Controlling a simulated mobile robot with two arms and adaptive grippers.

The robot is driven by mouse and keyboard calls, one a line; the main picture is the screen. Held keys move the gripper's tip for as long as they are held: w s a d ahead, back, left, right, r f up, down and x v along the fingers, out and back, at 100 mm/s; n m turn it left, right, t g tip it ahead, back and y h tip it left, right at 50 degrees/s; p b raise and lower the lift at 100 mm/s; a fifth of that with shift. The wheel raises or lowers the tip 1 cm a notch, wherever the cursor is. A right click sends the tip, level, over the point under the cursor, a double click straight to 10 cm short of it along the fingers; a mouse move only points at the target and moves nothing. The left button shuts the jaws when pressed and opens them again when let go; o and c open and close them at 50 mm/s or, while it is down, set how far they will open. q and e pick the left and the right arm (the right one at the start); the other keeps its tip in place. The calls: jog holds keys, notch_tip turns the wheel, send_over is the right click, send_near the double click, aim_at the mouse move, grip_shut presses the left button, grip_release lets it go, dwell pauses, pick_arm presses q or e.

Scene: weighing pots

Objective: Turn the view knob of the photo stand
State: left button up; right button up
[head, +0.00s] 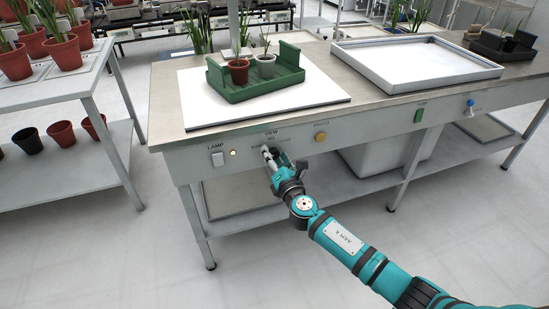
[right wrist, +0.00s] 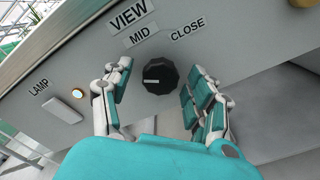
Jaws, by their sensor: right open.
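The view knob (right wrist: 161,75) is black and many-sided, on the stand's front panel under the labels VIEW, MID and CLOSE. A light mark on it points to the left in the right wrist view. My right gripper (head: 275,159) is open at the panel, and in the right wrist view its fingers (right wrist: 154,88) stand on both sides of the knob. I cannot tell whether they touch it. In the head view the gripper hides the knob. The photo stand shows a white board (head: 316,100) on its top. My left gripper is not in view.
A lamp switch (head: 218,159) with a lit amber light (head: 233,153) is left of the knob. A yellow-orange button (head: 320,136) is to its right. A green carrier (head: 240,96) with two pots stands on the board. A plant shelf (head: 60,78) is at the left.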

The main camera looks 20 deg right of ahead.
jog(key=shift+c, duration=0.2)
jog(key=c, duration=1.1)
